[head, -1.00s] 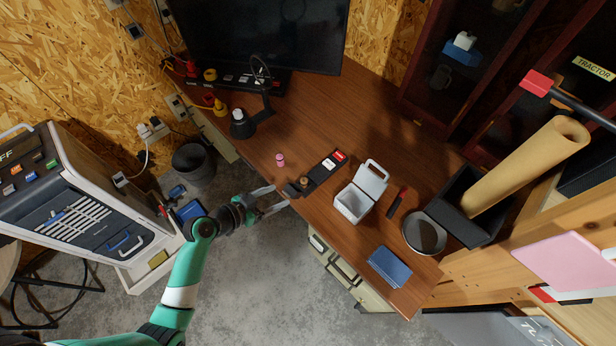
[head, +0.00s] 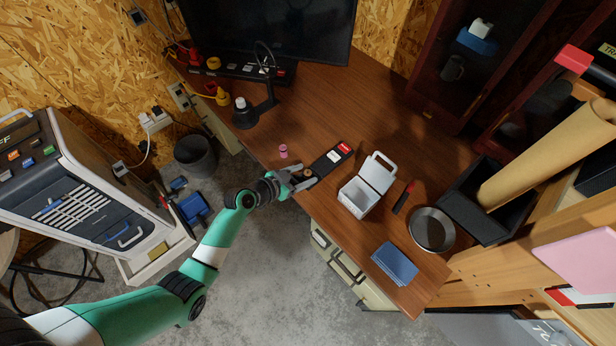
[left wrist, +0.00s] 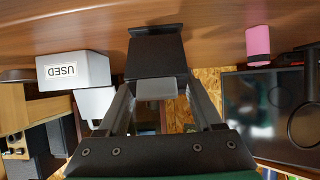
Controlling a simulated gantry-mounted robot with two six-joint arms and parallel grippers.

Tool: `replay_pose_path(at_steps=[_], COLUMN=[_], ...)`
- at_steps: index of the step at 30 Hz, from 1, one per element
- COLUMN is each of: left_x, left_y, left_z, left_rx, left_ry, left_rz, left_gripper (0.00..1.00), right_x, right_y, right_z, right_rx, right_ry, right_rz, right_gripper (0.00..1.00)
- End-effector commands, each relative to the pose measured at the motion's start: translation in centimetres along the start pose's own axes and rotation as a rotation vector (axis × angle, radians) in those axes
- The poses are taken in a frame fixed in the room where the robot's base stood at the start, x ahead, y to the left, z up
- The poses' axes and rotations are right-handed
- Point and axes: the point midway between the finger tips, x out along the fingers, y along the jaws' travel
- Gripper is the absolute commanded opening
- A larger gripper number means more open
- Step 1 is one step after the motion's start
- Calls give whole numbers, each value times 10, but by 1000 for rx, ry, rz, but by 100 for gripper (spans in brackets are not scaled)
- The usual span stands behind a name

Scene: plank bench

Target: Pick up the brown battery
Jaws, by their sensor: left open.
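A small brown cylinder (head: 307,172), which looks like the brown battery, stands at the near end of a black tray (head: 324,164) on the bench. My left gripper (head: 302,178) is at that end, its open fingers around or right beside the cylinder; I cannot tell whether they touch it. In the left wrist view the open fingers (left wrist: 158,88) point at the black tray end (left wrist: 153,55). A light grey block shows between them, and the brown battery cannot be made out there. My right gripper is not in view.
A pink battery (head: 283,151) stands left of the tray; it also shows in the left wrist view (left wrist: 258,45). An open white box (head: 357,198), labelled USED in the wrist view (left wrist: 72,70), stands to the right. A desk lamp (head: 244,115) is behind.

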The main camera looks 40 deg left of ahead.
Motion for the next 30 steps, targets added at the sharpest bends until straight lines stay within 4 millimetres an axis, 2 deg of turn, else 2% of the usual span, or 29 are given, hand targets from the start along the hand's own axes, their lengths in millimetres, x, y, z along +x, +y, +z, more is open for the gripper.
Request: replay_pose_path(at_steps=[3, 8, 11, 18, 20, 30], left_x=[10, 9, 9, 9, 9, 8], left_y=[0, 0, 0, 0, 0, 0], left_z=[1, 0, 0, 0, 0, 0], left_rx=[0, 0, 0, 0, 0, 0], left_ry=[0, 0, 0, 0, 0, 1], left_rz=[0, -1, -1, -1, -1, -1], left_gripper=[67, 67, 52, 9, 0, 0], right_x=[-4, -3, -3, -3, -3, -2], right_y=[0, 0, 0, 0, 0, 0], right_z=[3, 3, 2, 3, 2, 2], right_rx=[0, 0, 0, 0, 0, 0], right_ry=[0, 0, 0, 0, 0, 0], right_rz=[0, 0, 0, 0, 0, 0], right_gripper=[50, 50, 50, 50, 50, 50])
